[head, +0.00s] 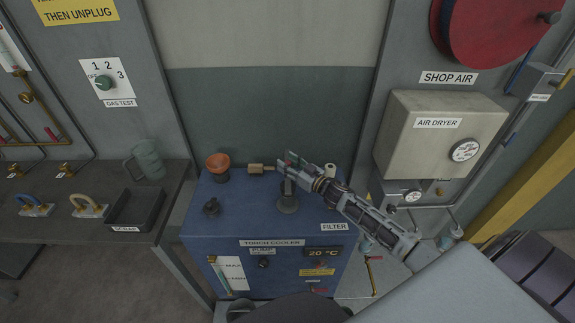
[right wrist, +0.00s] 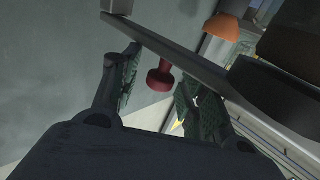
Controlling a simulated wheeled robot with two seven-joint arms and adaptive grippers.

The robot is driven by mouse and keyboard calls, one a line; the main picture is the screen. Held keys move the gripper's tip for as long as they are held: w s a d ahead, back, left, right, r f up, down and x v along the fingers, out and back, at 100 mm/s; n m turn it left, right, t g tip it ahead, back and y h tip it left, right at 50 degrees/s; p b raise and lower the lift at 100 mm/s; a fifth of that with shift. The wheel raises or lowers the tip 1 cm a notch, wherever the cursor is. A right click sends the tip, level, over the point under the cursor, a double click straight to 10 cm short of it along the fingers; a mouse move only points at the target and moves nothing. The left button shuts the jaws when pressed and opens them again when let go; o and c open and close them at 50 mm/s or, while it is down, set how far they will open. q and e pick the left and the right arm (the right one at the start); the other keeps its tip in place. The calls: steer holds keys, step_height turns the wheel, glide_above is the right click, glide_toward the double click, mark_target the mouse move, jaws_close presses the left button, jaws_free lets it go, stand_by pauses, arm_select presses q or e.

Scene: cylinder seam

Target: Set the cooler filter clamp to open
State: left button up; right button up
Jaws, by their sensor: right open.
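The blue torch cooler (head: 215,240) stands in the middle of the head view, with a FILTER label (head: 334,227) at its right front edge. A dark grey round fitting (head: 287,203) stands on its top, partly hidden by my right gripper (head: 286,163). My right gripper is open above the cooler top. In the right wrist view, a dark red knob (right wrist: 160,78) shows between its spread fingers (right wrist: 157,94); I cannot tell whether they touch it. A grey bar (right wrist: 195,66) crosses that view diagonally. The clamp's setting cannot be made out. My left gripper is out of view.
On the cooler are an orange cup (head: 218,161), a black cap (head: 211,206), a tan-handled piece (head: 256,169) and a white cylinder (head: 330,170). The air dryer (head: 420,145) stands right. A bench with a dark tray (head: 135,209) lies left.

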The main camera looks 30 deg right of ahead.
steer(key=shift+w, duration=0.25)
steer(key=shift+a, duration=0.1)
steer(key=shift+c, duration=0.2)
jaws_close()
